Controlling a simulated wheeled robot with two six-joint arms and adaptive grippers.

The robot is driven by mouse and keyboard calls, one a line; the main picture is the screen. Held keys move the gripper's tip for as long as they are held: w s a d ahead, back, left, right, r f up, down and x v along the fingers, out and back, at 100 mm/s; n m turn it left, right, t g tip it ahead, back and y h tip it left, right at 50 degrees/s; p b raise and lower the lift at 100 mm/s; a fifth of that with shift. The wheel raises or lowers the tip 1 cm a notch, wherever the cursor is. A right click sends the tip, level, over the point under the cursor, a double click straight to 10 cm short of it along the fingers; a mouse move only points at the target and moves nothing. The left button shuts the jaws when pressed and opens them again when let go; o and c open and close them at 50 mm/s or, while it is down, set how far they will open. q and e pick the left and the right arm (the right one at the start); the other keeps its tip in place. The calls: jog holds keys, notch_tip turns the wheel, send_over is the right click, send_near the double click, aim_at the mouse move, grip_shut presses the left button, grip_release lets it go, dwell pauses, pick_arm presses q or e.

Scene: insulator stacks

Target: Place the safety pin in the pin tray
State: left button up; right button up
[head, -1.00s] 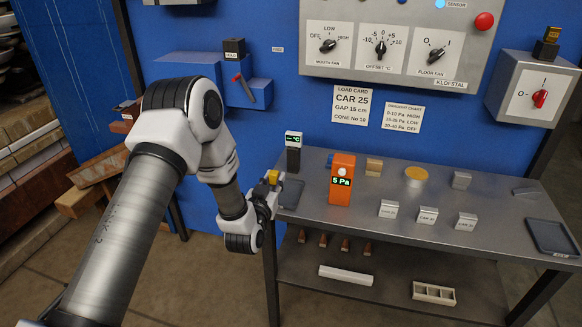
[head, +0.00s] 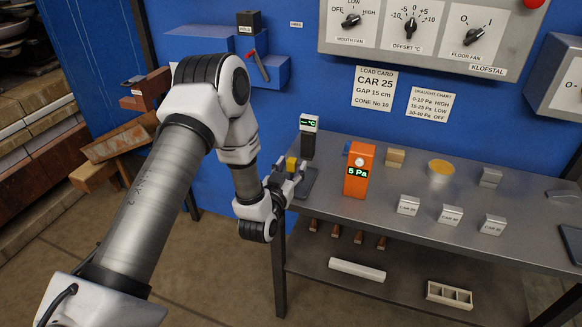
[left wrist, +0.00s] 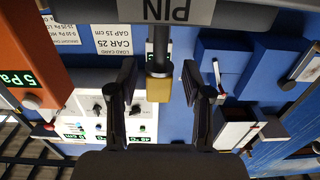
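The safety pin shows a yellow block-like head (head: 291,163) between the fingertips of my left gripper (head: 291,170). In the left wrist view, the yellow head (left wrist: 159,89) with a dark shaft lies midway between the fingers (left wrist: 159,85), with a visible gap on both sides. My left gripper is open around it. The dark pin tray (head: 308,184) is at the table's left end, just beside and partly behind the gripper. In the left wrist view the tray's edge (left wrist: 225,14) bears an upside-down PIN label. Whether the pin touches the tray is unclear. My right gripper is out of view.
A small display on a dark stand (head: 309,140) is close behind the tray. An orange 5 Pa meter (head: 358,170) stands to its right. Small card blocks (head: 450,215), a yellow-topped cup (head: 440,172) and a wooden block (head: 395,157) stand further right on the table (head: 340,206).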

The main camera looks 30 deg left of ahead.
pick_arm(q)
jog(key=b+v, duration=0.3)
jog(key=v, duration=0.9)
jog(key=s+d+f+m+g+h, duration=0.1)
jog(key=s+d+f+g, duration=0.15)
jog(key=f, duration=0.35)
jog(key=s+d+f+g+h, duration=0.2)
jog(key=s+f+g, duration=0.15)
jog(key=f, duration=0.35)
jog(key=s+d+f+m+g+h, duration=0.1)
jog(key=s+d+f+g, duration=0.15)
jog(key=f, duration=0.35)
jog(key=s+d+f+g, duration=0.1)
jog(key=s+f+g, duration=0.3)
jog(key=s, duration=0.3)
jog(key=s+d+f+g, duration=0.1)
jog(key=s+f+g, duration=0.3)
jog(key=s, duration=0.4)
jog(key=shift+s+d+f+g+h, duration=0.3)
jog(key=shift+s+d+g, duration=0.1)
jog(key=shift+g, duration=0.15)
